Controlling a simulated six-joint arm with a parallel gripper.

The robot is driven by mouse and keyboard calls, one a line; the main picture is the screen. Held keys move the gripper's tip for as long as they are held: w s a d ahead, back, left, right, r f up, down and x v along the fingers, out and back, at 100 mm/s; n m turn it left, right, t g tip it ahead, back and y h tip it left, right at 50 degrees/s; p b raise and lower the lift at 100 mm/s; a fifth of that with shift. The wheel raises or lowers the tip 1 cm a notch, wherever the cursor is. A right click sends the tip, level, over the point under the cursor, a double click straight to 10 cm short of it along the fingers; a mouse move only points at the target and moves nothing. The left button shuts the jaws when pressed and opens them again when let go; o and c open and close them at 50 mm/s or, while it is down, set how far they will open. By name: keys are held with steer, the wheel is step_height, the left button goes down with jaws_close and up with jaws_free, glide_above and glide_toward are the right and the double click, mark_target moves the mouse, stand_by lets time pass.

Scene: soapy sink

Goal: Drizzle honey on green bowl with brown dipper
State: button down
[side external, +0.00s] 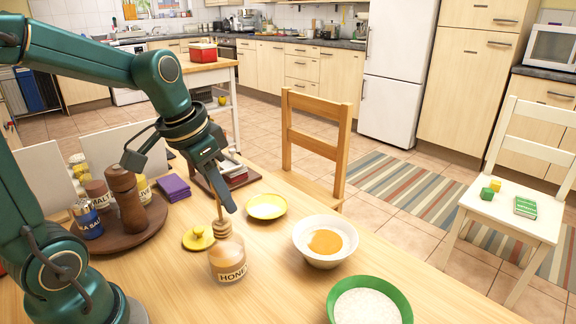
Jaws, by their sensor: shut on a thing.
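My gripper (221,198) points down and is shut on the brown dipper (222,229), holding it by the handle. The dipper's ribbed head is at the mouth of the glass honey jar (229,268), which is labelled HONEY. I cannot tell whether the head's lower end is inside the jar. The green bowl (405,299) stands at the front right of the table with a pale, grainy filling; its front is cut off by the picture's edge.
A yellow lid (198,239) lies left of the jar. A yellow dish (266,212) and a white bowl (304,250) with an orange-yellow filling stand on the table (270,295). A round tray (145,232) with a mill and jars is at left. A wooden chair (318,145) stands behind.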

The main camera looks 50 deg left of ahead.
mark_target(226, 234)
steer(key=shift+f, duration=3.9)
steer(key=shift+s+f, duration=0.15)
steer(key=shift+s, duration=0.05)
steer(key=shift+w+r, duration=0.15)
steer(key=shift+r, duration=1.2)
steer(key=shift+w+r, duration=0.1)
steer(key=shift+r, duration=1.2)
steer(key=shift+s+r, duration=0.1)
steer(key=shift+r, duration=1.85)
